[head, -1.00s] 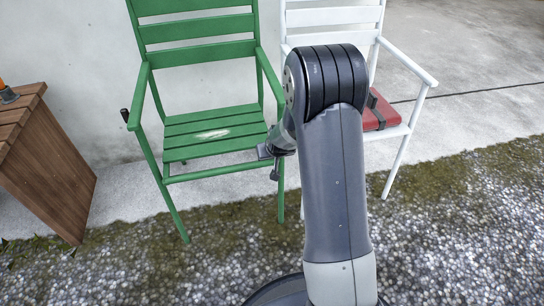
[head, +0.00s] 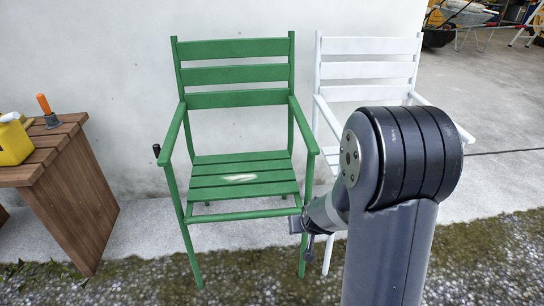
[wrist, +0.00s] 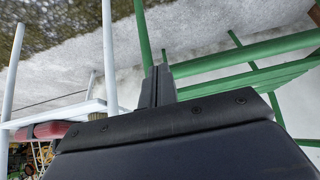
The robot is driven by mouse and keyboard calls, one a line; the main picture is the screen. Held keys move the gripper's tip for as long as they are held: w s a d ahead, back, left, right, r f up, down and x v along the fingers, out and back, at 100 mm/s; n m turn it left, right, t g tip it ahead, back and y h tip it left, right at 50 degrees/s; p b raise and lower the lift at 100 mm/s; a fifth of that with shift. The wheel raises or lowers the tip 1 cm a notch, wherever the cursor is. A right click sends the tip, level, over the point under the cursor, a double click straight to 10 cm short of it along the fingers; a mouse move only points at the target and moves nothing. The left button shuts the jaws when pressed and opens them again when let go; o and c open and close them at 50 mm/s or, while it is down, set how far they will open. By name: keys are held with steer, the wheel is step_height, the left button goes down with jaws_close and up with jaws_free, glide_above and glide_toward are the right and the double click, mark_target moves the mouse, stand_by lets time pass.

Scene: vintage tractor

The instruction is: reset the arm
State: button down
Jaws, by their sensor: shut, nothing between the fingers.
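My arm rises at the right of the head view, with its big dark elbow joint in front of the white chair. My gripper (head: 302,226) is partly hidden behind the arm, near the front right leg of the green chair (head: 240,185). In the wrist view its fingers (wrist: 158,85) are together and hold nothing. The green chair's frame (wrist: 225,65) shows just beyond and to the right of the fingers. I cannot tell whether they touch it.
A white chair (head: 368,47) stands right of the green one. A red item (wrist: 42,131) lies on it in the wrist view. At left is a wooden table (head: 75,195) with a yellow container (head: 14,143) and an orange-handled tool (head: 44,106). Paving lies right.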

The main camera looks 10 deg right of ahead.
steer(key=shift+w, duration=0.1)
steer(key=p, duration=0.4)
glide_above(297, 210)
steer(key=shift+s+r, duration=0.35)
steer(key=shift+r, duration=0.05)
steer(key=shift+s+f+b, duration=0.15)
steer(key=shift+f+b, duration=0.3)
steer(key=shift+f, duration=0.15)
steer(key=shift+s+f+b, duration=0.15)
steer(key=shift+f+b, duration=0.25)
steer(key=shift+f, duration=0.2)
steer(key=shift+s+f+b, duration=0.15)
steer(key=shift+f+b, duration=0.2)
steer(key=shift+f, duration=0.2)
steer(key=shift+r+p, duration=0.3)
steer(key=shift+r, duration=0.05)
